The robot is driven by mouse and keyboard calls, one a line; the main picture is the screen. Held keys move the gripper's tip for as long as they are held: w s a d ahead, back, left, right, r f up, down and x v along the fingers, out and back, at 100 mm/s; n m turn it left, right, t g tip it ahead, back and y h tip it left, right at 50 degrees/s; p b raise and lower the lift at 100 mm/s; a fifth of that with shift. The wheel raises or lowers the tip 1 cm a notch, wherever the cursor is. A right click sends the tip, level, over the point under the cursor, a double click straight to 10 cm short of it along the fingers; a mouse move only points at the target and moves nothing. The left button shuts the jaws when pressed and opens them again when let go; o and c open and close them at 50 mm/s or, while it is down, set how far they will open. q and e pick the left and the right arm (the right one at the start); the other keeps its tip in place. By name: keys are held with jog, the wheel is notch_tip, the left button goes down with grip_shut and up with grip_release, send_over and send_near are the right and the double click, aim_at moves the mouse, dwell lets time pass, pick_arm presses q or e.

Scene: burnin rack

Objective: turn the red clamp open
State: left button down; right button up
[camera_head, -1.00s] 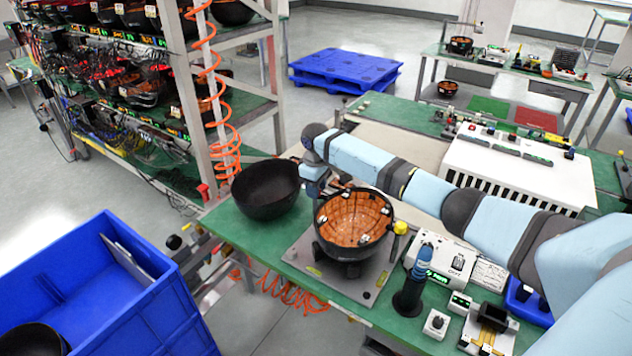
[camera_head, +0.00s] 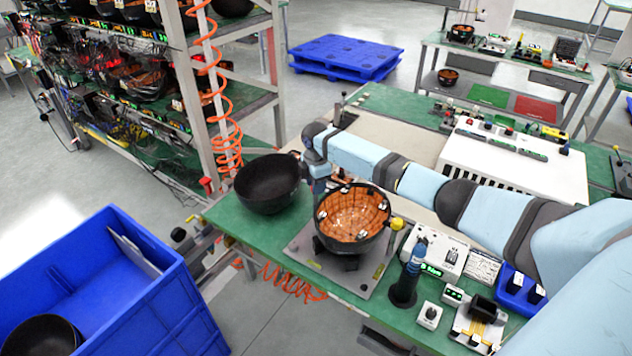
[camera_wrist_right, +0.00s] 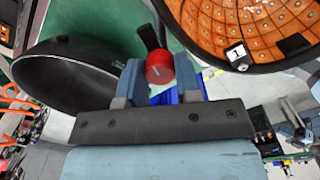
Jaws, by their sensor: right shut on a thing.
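The red clamp (camera_wrist_right: 159,68) shows in the right wrist view as a round red knob with a dark lever beside it. My right gripper (camera_wrist_right: 160,82) has its two blue-grey fingers on either side of the red knob and is shut on it. In the head view my right gripper (camera_head: 318,188) points down between the black bowl and the orange-lined bowl (camera_head: 352,215). The red clamp is hidden there behind the gripper and bowl. The orange-lined bowl sits on a grey plate (camera_head: 300,250). My left gripper is in neither view.
An empty black bowl (camera_head: 267,183) stands just left of the gripper on the green table (camera_head: 228,218). A blue-handled tool in a black stand (camera_head: 405,285) and small devices stand at the right. A blue crate (camera_head: 165,300) is at lower left, a rack (camera_head: 250,105) behind it.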

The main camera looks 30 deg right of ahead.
jog(key=shift+n, duration=1.6)
jog(key=shift+a, duration=0.1)
jog(key=o, duration=0.9)
jog(key=shift+o, duration=0.2)
notch_tip(320, 180, up, 14)
jog(key=b, duration=0.1)
jog(key=shift+b, duration=0.3)
